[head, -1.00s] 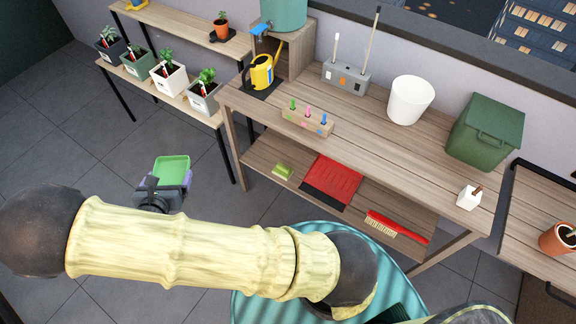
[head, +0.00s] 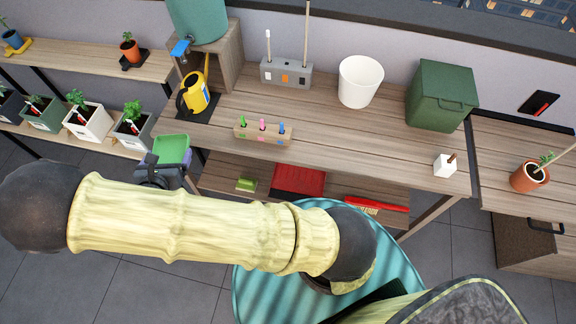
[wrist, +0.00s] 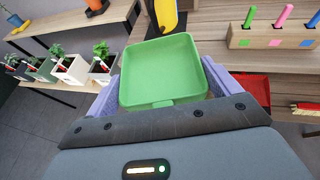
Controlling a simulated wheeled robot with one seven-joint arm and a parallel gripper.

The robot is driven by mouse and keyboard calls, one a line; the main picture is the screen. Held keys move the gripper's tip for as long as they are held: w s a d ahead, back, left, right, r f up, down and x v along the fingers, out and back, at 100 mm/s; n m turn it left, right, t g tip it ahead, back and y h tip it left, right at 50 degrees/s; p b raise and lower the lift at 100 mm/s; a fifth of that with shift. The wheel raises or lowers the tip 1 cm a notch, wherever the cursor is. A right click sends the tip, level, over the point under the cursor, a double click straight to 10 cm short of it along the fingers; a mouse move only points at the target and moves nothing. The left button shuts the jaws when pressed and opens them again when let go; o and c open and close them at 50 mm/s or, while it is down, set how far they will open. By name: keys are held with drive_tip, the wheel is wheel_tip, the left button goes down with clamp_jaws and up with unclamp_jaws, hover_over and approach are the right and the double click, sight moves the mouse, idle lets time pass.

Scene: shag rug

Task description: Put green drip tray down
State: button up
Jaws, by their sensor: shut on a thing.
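The green drip tray (head: 172,149) is a shallow square tray with a raised rim. It also fills the middle of the wrist view (wrist: 162,75). My gripper (head: 165,166) is shut on the tray, with a purple finger on each side of it in the wrist view. The tray is held in the air, roughly level, in front of the left part of the wooden workbench (head: 330,137). Whether it touches anything below cannot be told.
A yellow watering can (head: 193,95) stands on a dark mat below the teal tank's (head: 197,18) blue tap. A block with coloured markers (head: 262,134) sits near the bench's front edge. Potted plants (head: 90,118) line the left shelf. The bench's middle is clear.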

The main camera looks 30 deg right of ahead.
drive_tip(key=shift+w+d, duration=0.4)
